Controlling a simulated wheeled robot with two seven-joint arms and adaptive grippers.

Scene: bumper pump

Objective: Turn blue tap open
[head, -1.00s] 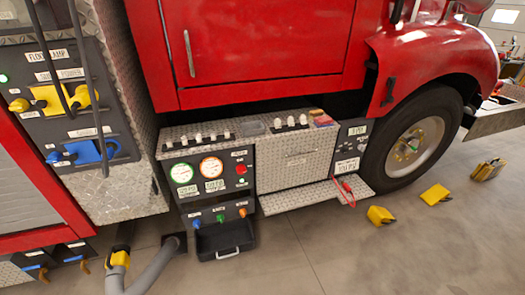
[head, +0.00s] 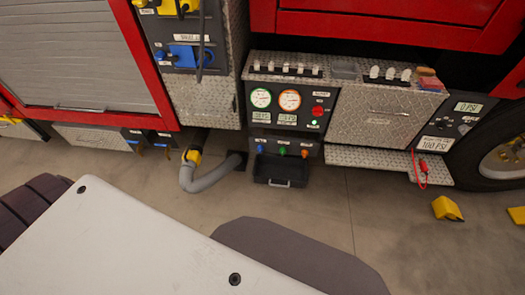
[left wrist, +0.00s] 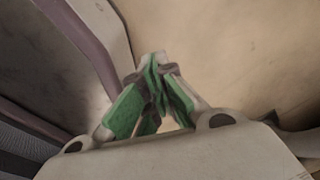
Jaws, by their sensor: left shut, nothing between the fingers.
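The blue tap (head: 260,148) is at the left of a row on the lower part of the dark pump panel (head: 290,76) in the head view. A green tap (head: 282,151) and an orange tap (head: 305,153) sit to its right. The blue tap is too small to tell how far it is turned. My left gripper (left wrist: 156,62) shows in the left wrist view with green finger pads together, shut and empty, over a plain tan surface. No gripper shows in the head view, and the right gripper is out of sight.
A black tray (head: 284,182) sticks out below the taps. A grey hose (head: 208,181) lies to its left on the floor. A diamond-plate step (head: 375,161) and yellow wheel chock (head: 447,208) are to the right. Parts of my own body cover the lower left.

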